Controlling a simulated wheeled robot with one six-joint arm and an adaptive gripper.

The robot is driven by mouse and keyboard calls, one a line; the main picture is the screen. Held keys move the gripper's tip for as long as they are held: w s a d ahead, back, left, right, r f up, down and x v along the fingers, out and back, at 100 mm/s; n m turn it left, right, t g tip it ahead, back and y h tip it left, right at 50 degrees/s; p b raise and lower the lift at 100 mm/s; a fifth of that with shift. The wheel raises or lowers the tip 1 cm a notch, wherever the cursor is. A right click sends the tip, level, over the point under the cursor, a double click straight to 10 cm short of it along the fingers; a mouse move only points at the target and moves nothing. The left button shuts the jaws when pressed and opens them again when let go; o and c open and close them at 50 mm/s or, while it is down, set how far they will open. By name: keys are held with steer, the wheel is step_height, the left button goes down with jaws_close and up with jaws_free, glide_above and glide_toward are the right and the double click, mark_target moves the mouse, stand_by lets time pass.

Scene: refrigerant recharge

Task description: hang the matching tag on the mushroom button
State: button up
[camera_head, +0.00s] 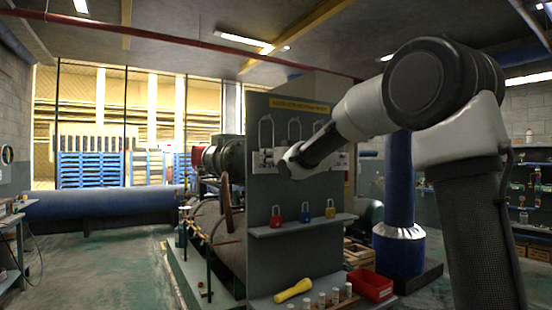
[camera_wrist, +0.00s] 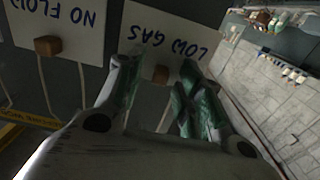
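A white tag reading LOW GAS (camera_wrist: 186,34) shows upside down in the wrist view, with a small brown block (camera_wrist: 160,73) at its edge and a thin cord. My gripper (camera_wrist: 160,75) has its two fingers apart on either side of that block; I cannot tell whether they touch it. A NO FLOW tag (camera_wrist: 75,22) with its own brown block (camera_wrist: 47,45) hangs beside it. In the head view my gripper (camera_head: 287,166) is at the row of tags on the grey panel (camera_head: 262,210), covering part of the row. I cannot make out the mushroom button.
Red (camera_head: 276,216), blue (camera_head: 305,212) and yellow (camera_head: 330,208) padlocks stand on a shelf (camera_head: 290,229) below the tags. A yellow flashlight (camera_head: 293,290) and a red bin (camera_head: 370,284) are lower down. Machinery with a handwheel (camera_head: 226,200) stands left of the panel. The left floor is clear.

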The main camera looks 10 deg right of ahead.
jaws_close()
steer(key=shift+r, duration=0.1)
steer(key=shift+r, duration=1.5)
steer(key=shift+s, duration=0.1)
steer(key=v, duration=0.8)
steer(key=shift+s, duration=0.2)
